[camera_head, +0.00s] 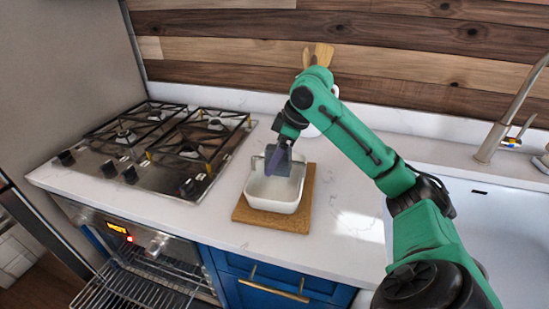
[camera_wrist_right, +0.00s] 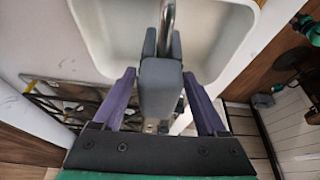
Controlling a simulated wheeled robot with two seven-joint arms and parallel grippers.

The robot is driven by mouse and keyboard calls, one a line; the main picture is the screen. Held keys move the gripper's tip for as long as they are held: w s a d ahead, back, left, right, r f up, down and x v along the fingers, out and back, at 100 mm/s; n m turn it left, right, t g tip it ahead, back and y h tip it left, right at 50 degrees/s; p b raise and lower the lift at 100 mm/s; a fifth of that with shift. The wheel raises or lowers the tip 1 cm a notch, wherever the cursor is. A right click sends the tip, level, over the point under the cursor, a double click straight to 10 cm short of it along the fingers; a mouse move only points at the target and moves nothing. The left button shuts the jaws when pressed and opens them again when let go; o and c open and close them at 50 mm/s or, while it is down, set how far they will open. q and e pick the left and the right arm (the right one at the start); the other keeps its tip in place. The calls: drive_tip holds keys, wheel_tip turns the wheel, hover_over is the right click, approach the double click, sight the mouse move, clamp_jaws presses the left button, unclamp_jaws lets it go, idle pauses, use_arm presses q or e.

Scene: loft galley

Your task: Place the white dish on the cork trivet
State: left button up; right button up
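The white dish (camera_head: 273,203) is a deep, rounded rectangular bowl. In the head view it stands upright on the cork trivet (camera_head: 305,190), whose brown edges show around it. My right gripper (camera_head: 277,163) reaches down over the far part of the dish and overlaps its opening. In the right wrist view a large white basin (camera_wrist_right: 95,35), which looks like the dish, fills the top. The purple fingers of my right gripper (camera_wrist_right: 162,100) stand either side of a grey block there; whether they grip the rim is unclear. My left gripper is not in view.
A gas hob (camera_head: 155,145) with black grates lies to the left, above an oven (camera_head: 130,245) with a lit display. A white sink (camera_head: 485,220) and tap (camera_head: 508,120) are at the right. Wooden utensils (camera_head: 322,54) stand behind my right arm. Counter in front of the trivet is clear.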

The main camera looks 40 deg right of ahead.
drive_tip(key=p+v, duration=0.1)
drive_tip(key=v, duration=1.1)
drive_tip(key=shift+p, duration=0.35)
